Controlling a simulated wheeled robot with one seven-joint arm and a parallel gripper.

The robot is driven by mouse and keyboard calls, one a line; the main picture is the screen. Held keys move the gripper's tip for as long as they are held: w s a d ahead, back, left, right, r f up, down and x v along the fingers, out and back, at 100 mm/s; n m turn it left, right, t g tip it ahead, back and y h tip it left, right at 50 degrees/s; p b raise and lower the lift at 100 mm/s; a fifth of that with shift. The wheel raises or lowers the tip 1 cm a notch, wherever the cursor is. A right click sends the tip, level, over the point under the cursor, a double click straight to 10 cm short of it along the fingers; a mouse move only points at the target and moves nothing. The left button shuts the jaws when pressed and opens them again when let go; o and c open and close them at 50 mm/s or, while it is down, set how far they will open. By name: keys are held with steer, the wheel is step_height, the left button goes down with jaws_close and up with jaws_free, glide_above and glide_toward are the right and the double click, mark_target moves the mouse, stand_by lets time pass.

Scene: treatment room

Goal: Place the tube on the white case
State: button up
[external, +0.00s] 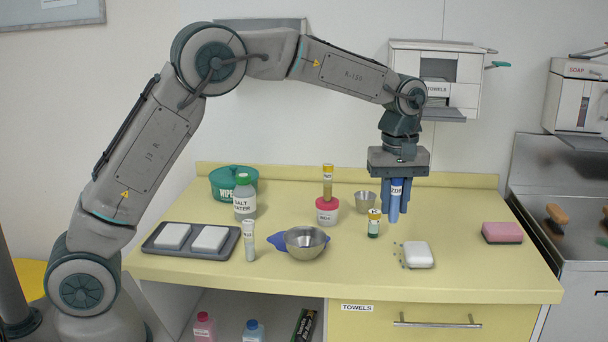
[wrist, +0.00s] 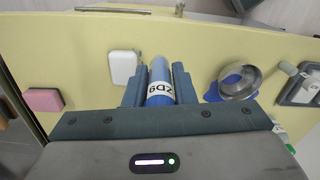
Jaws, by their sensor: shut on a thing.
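My gripper (external: 396,204) is shut on a blue tube (external: 395,206) with a white label, held upright with its lower end showing below the fingers. In the wrist view the tube (wrist: 160,78) sits between the two fingers, its label reading ZD9. I cannot tell whether its lower end touches the counter. The white case (external: 418,254) lies on the counter, nearer the front edge and slightly right of the tube. It also shows in the wrist view (wrist: 124,67), just left of the fingers. Nothing lies on its top.
A pink sponge (external: 502,232) lies right. Counter between case and sponge is clear.

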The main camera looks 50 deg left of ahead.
steer(key=d, duration=1)
steer(key=p, duration=0.4)
glide_above(420, 256)
step_height(420, 256, down, 7)
steer(key=shift+r, duration=0.15)
steer(key=shift+f+p, duration=0.7)
steer(key=shift+f, duration=1.3)
steer(key=shift+f, duration=0.15)
steer(key=o, duration=1)
steer(key=shift+c, duration=0.2)
